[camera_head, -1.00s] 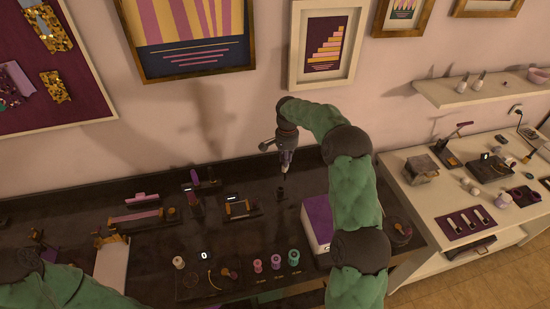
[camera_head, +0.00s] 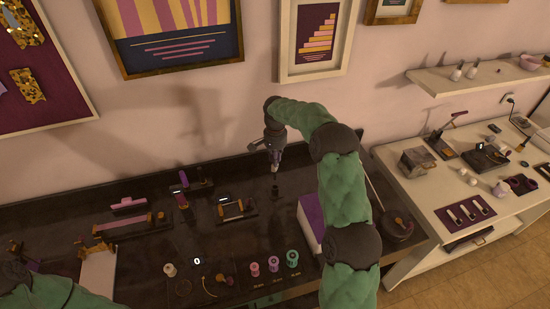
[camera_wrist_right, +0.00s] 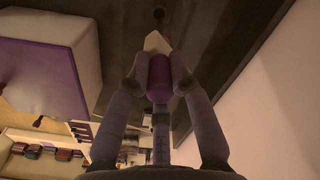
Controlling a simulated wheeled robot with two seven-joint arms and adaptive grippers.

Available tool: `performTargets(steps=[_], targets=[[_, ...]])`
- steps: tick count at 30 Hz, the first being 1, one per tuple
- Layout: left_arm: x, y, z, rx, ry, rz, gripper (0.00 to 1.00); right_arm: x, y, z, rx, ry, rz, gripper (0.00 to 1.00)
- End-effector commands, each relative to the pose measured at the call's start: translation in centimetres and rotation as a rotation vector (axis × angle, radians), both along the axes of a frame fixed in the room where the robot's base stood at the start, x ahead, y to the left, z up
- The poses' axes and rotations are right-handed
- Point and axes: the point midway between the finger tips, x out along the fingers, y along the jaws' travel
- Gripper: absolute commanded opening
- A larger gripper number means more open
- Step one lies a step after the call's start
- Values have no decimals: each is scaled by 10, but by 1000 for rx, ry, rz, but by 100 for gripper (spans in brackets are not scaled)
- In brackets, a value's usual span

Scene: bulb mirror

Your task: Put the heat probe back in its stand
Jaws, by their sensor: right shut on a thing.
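My right gripper (camera_head: 274,158) hangs above the bench at the wall side, pointing down. It also shows in the right wrist view (camera_wrist_right: 160,75), shut on the heat probe (camera_wrist_right: 159,78), which has a purple handle and a pale pointed tip that sticks out past the fingers. In the head view the probe is small and mostly hidden by the fingers. A small dark upright piece (camera_head: 275,187), seemingly the stand, is on the bench just below the gripper. A dark round spot (camera_wrist_right: 159,13) shows beyond the tip in the wrist view. The probe appears apart from it. My left gripper is out of view.
A white box with a purple top (camera_head: 311,218) stands right of the stand, close to my right arm. Several coloured spools (camera_head: 273,264) are at the bench front. A small frame-like tool (camera_head: 236,209) and purple-handled tools (camera_head: 183,178) stand to the left.

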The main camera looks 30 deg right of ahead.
Motion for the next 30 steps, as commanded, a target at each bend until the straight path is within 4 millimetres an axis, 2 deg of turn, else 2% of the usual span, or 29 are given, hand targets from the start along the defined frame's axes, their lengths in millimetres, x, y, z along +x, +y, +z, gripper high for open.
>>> performTargets(steps=[17,30], targets=[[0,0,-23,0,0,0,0,0,0,-43,-1,1,0,0],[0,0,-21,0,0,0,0,0,0,-41,-1,-1,0,0]])
